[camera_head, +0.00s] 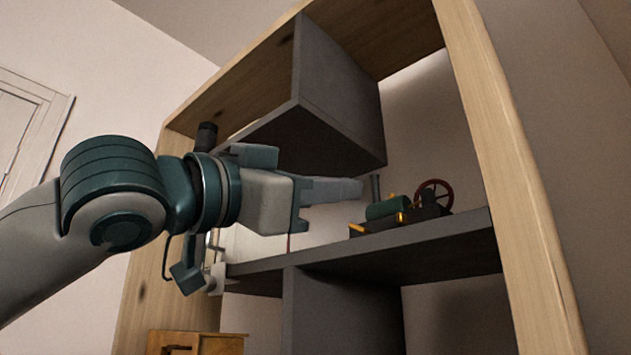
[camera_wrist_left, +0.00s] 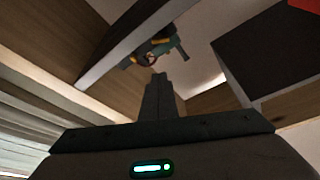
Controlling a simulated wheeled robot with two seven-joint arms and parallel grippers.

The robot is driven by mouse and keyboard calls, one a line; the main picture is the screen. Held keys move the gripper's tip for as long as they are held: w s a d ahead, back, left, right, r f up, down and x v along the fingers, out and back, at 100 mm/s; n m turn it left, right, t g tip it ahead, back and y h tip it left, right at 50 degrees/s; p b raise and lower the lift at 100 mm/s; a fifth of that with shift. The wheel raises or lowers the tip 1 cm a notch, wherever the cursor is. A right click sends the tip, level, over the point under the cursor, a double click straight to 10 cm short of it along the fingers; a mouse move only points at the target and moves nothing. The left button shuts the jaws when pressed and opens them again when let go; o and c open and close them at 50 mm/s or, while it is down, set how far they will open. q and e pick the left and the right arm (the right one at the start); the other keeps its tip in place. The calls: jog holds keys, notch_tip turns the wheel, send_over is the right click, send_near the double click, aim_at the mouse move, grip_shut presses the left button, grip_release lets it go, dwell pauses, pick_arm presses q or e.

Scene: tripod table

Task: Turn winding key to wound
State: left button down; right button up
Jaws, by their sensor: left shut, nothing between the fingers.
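I cannot make out a winding key in either view. My left gripper (camera_head: 352,190) is shut and empty, reaching right into the shelf opening below the grey box-like compartment. Its fingers also show in the left wrist view (camera_wrist_left: 158,80), pressed together. A small model engine (camera_head: 388,214) with a green boiler, brass parts and a red spoked wheel stands on the grey shelf board (camera_head: 440,245), to the right of the fingertips. It also shows in the left wrist view (camera_wrist_left: 150,52), beyond the fingertips. The gripper and forearm hide part of the shelf behind them. My right gripper is out of view.
The grey compartment (camera_head: 340,110) hangs close above my left gripper. A wooden side panel (camera_head: 510,180) bounds the shelf on the right. A pale object (camera_head: 250,243) is partly hidden behind my wrist. A small wooden cabinet (camera_head: 215,343) is below left.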

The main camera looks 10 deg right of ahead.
aim_at(361, 229)
pick_arm(q)
jog(key=p+x, duration=0.1)
jog(key=x, duration=0.4)
jog(key=shift+r, duration=0.1)
jog(key=f, duration=0.1)
jog(key=a+f, duration=0.1)
jog(key=w+f, duration=0.1)
jog(key=f, duration=0.1)
jog(key=shift+w+a, duration=0.1)
jog(key=shift+a, duration=0.1)
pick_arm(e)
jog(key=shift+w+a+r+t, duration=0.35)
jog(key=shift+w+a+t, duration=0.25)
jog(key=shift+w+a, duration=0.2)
pick_arm(q)
jog(key=shift+a, duration=0.1)
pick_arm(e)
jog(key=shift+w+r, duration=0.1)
